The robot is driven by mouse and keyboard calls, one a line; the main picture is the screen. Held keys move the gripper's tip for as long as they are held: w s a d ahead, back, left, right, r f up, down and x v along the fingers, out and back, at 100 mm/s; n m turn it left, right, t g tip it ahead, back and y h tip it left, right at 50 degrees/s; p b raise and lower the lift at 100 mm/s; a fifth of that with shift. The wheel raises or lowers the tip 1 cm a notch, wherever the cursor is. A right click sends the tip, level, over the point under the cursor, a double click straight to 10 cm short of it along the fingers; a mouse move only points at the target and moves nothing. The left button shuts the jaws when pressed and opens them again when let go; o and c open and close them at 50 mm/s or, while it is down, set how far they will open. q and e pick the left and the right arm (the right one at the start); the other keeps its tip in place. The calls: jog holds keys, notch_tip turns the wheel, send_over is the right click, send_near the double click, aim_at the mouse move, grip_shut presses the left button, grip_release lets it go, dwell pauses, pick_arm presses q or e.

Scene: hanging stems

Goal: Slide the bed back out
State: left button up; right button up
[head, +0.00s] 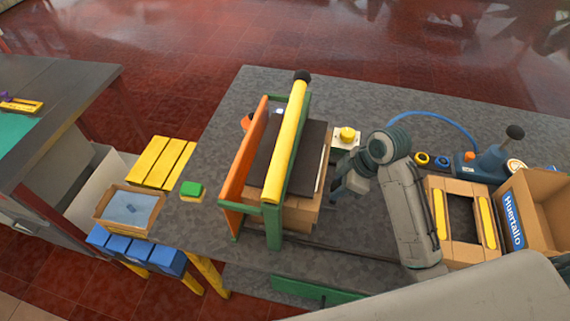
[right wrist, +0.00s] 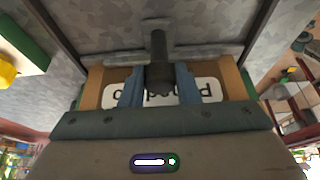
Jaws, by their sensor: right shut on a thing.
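The bed appears to be the dark flat board (head: 309,150) with a pale right edge. It sits inside the press, between its orange side panel (head: 243,165) and green frame (head: 273,228), partly under the yellow bar (head: 287,145). My right gripper (head: 346,190) is at the bed's right side, low over the table. In the right wrist view its two bluish fingers (right wrist: 158,88) are shut around a dark upright handle (right wrist: 158,48), which joins a grey crossbar (right wrist: 118,58). Whether the handle belongs to the bed is hidden in the head view. My left gripper is not in view.
A yellow button on a white base (head: 347,136) stands just behind my right gripper. A wooden frame (head: 462,249), a cardboard box (head: 545,205) and a blue tool (head: 483,166) stand to the right. Dark rails (right wrist: 262,35) flank the handle.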

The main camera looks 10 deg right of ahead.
jog(key=shift+d, duration=0.15)
jog(key=shift+s+d+p, duration=0.45)
jog(key=shift+d+p, duration=0.05)
jog(key=shift+d, duration=0.35)
jog(key=shift+s+d+p, duration=0.4)
jog(key=shift+d+p, duration=0.05)
jog(key=shift+d, duration=0.35)
jog(key=shift+s+d+p, duration=0.35)
jog(key=shift+d, duration=0.4)
jog(key=shift+s+d+p, duration=0.4)
jog(key=shift+d, duration=0.4)
jog(key=shift+s+d+p, duration=0.4)
jog(key=shift+d, duration=0.45)
jog(key=shift+s+d+p, duration=0.4)
jog(key=shift+d, duration=0.5)
